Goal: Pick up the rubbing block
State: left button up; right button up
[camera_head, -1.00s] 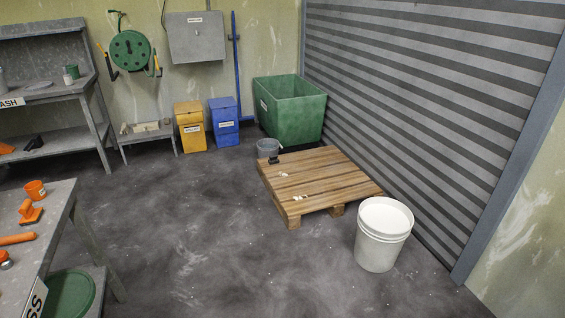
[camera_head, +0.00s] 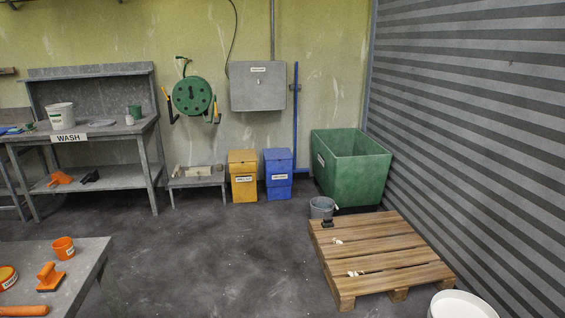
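An orange hand tool with a flat base and an upright grip (camera_head: 50,277) lies on the grey table at the lower left; it looks like the rubbing block, though no label on it can be read. Neither of my grippers is in view.
A wash bench (camera_head: 142,127) stands behind. A pallet (camera_head: 385,262) and white pail (camera_head: 461,305) are at right. The middle floor is clear.

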aim_at(327, 222)
jog(key=i, duration=2.3)
jog(key=i+j+z, duration=0.1)
jog(key=i, duration=1.05)
jog(key=i+j, duration=0.1)
jog(key=i, duration=1.05)
